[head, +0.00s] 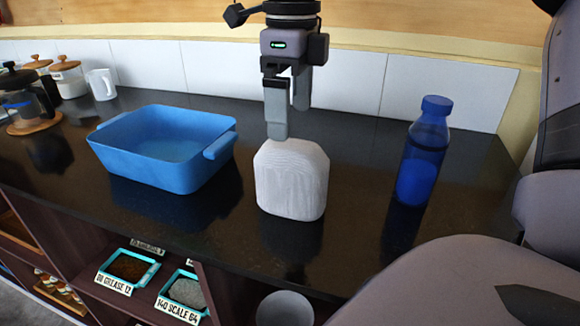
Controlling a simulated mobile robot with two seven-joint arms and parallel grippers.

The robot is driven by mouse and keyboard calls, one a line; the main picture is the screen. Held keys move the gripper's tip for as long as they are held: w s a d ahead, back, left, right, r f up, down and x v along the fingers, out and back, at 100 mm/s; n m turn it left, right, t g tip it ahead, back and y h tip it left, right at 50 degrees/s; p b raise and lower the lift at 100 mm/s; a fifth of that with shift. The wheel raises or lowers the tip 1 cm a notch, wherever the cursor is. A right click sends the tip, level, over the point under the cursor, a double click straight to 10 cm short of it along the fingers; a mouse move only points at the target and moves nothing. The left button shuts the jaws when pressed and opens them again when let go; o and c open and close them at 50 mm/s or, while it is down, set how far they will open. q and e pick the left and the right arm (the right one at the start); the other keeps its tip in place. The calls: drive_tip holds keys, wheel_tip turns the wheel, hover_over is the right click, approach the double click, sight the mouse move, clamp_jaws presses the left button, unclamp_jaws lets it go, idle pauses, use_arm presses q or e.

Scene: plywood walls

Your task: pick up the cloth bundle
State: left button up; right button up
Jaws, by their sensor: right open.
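The cloth bundle (291,182) is a pale grey-white, rounded block standing upright on the dark countertop in the middle of the head view. My right gripper (289,122) hangs above it, pointing down, with its two fingers apart and nothing between them. The nearer fingertip ends close to the bundle's top edge in the picture; I cannot tell whether it touches. The farther finger shows behind and a little to the right. My left gripper is not in view.
A blue basin (130,165) stands left of the bundle, and a blue bottle (424,150) stands to the right. A white mug (101,84), jars (68,77) and a coffee press (25,100) are at the back left. Labelled trays (128,268) sit on the shelf below.

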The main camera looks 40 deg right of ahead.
sight(292, 143)
drive_tip(key=shift+d+f, duration=0.1)
drive_tip(key=shift+f, duration=0.45)
wheel_tip(292, 143, down, 6)
drive_tip(key=shift+f, duration=0.1)
drive_tip(key=c, duration=1.5)
drive_tip(key=shift+r, duration=0.2)
wheel_tip(292, 143, up, 18)
drive_tip(key=shift+f+p, duration=0.1)
drive_tip(key=shift+p, duration=1.05)
